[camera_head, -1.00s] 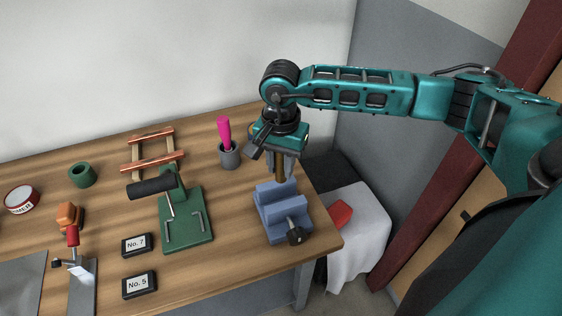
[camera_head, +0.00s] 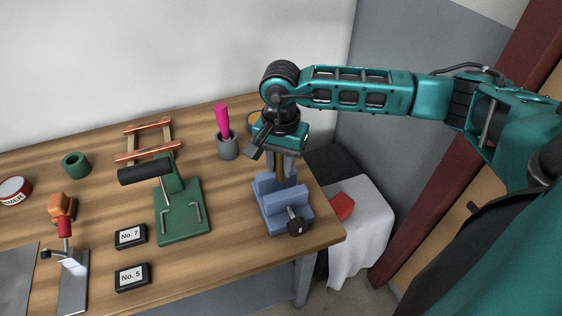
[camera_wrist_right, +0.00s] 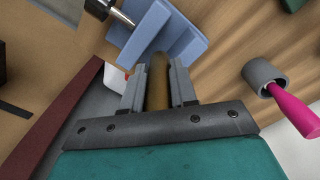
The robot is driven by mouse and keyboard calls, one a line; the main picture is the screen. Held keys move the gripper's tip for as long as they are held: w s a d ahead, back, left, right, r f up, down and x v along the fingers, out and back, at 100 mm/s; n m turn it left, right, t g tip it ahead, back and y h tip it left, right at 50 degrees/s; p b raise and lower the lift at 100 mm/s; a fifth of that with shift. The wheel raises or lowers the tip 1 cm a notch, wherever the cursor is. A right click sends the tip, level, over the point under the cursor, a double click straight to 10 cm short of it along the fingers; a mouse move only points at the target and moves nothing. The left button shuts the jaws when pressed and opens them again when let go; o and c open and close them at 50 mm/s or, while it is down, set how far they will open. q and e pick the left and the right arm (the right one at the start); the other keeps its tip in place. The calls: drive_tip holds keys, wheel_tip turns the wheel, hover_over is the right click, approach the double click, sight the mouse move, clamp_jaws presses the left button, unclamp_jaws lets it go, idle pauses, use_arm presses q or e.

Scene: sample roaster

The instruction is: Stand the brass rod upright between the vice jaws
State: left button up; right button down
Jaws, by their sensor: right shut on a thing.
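My right gripper (camera_head: 285,166) is shut on the brass rod (camera_wrist_right: 158,82) and holds it roughly upright above the blue vice (camera_head: 286,213). In the head view the rod's lower part is at the gap between the vice jaws, close to their tops. The fingers and jaws hide much of it, and I cannot tell how deep its lower end is. In the right wrist view the rod lies between the two grey fingers, with the vice (camera_wrist_right: 140,38) just beyond. My left gripper is not in view.
The vice stands near the table's right end. A grey cup (camera_head: 228,149) with a pink-handled tool (camera_head: 222,120) is behind it to the left. A green stand (camera_head: 182,219) and black number signs (camera_head: 131,236) are further left. A cloth-covered surface with a red object (camera_head: 342,206) is at right.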

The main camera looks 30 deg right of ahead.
sight(281, 174)
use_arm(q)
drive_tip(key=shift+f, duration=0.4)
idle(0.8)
use_arm(e)
drive_tip(key=shift+f+b, duration=0.6)
drive_tip(key=shift+b, duration=0.25)
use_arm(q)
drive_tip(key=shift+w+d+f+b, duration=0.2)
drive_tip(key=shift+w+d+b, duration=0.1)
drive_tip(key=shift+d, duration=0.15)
use_arm(e)
drive_tip(key=shift+f, duration=0.35)
use_arm(q)
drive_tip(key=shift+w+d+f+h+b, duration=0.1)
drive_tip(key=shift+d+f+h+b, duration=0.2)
drive_tip(key=shift+b, duration=0.35)
use_arm(e)
drive_tip(key=shift+f, duration=0.75)
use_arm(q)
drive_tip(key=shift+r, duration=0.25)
use_arm(e)
drive_tip(key=shift+r, duration=0.2)
drive_tip(key=shift+r+p, duration=0.9)
drive_tip(key=shift+r, duration=0.6)
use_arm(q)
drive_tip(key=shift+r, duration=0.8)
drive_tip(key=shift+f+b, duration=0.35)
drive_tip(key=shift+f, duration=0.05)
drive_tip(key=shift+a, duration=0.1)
